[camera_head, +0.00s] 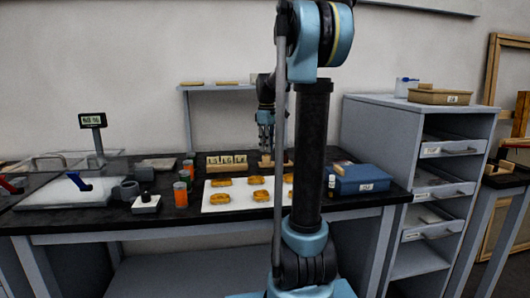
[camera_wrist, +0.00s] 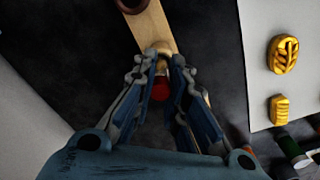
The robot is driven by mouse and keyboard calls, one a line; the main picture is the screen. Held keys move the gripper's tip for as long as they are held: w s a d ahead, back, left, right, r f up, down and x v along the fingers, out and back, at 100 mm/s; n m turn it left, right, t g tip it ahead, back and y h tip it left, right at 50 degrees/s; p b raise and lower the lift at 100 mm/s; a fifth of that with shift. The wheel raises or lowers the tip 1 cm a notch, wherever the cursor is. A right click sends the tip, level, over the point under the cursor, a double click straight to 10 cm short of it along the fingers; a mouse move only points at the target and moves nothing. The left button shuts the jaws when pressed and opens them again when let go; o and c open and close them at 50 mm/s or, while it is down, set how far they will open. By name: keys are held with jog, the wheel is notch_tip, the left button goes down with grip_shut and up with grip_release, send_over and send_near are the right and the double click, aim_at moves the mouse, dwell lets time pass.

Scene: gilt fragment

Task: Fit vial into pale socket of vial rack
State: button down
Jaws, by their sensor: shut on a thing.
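My gripper (camera_wrist: 161,75) is shut on a small red thing (camera_wrist: 160,90), seen between its fingers in the wrist view; it seems to be the vial, mostly hidden by the fingers. Below the fingertips runs the pale wooden vial rack (camera_wrist: 158,32), with a dark round socket at the top edge. I cannot make out the pale socket; the fingers cover the rack's middle. In the head view my gripper (camera_head: 265,140) points down over the rack (camera_head: 265,163) at the back of the dark bench. I cannot tell whether the vial touches the rack.
A white board (camera_head: 224,204) with several gold ornaments lies in front of the rack. A blue box (camera_head: 359,179) stands to the right. Jars with orange contents (camera_head: 180,193) and a row of small labelled blocks (camera_head: 226,162) are to the left. A grey shelf (camera_head: 228,87) rises behind.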

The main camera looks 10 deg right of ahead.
notch_tip(320, 180, down, 2)
jog(key=shift+f, duration=0.1)
jog(key=c, duration=1.6)
grip_release()
notch_tip(320, 180, up, 12)
jog(key=shift+r, duration=0.1)
